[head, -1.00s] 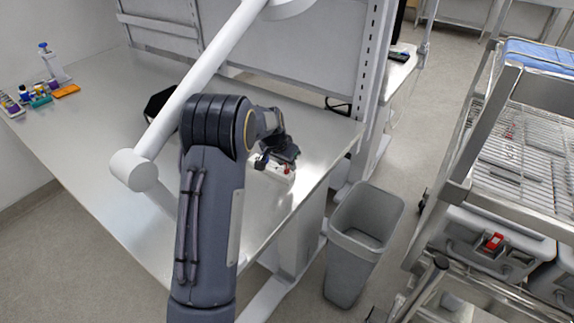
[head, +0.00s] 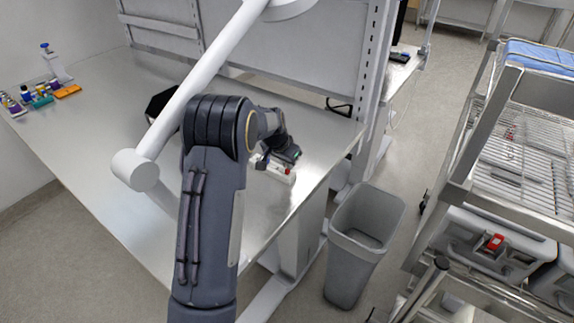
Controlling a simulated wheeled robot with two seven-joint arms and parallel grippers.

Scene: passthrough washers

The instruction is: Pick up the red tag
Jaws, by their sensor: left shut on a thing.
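A small red tag (head: 288,171) shows at the right end of a small white object (head: 274,167) on the metal table, near its right edge. My left gripper (head: 279,162) is low over the table at this spot, shut on the red tag. The fingers and the white object partly hide each other, so the exact contact is hard to see. My right gripper is not in view.
The metal table (head: 95,125) is mostly bare, with small bottles (head: 26,95) and an orange item (head: 67,91) at far left. A white lamp arm (head: 205,75) crosses above it. A grey bin (head: 362,235) and wire cart (head: 520,170) stand right.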

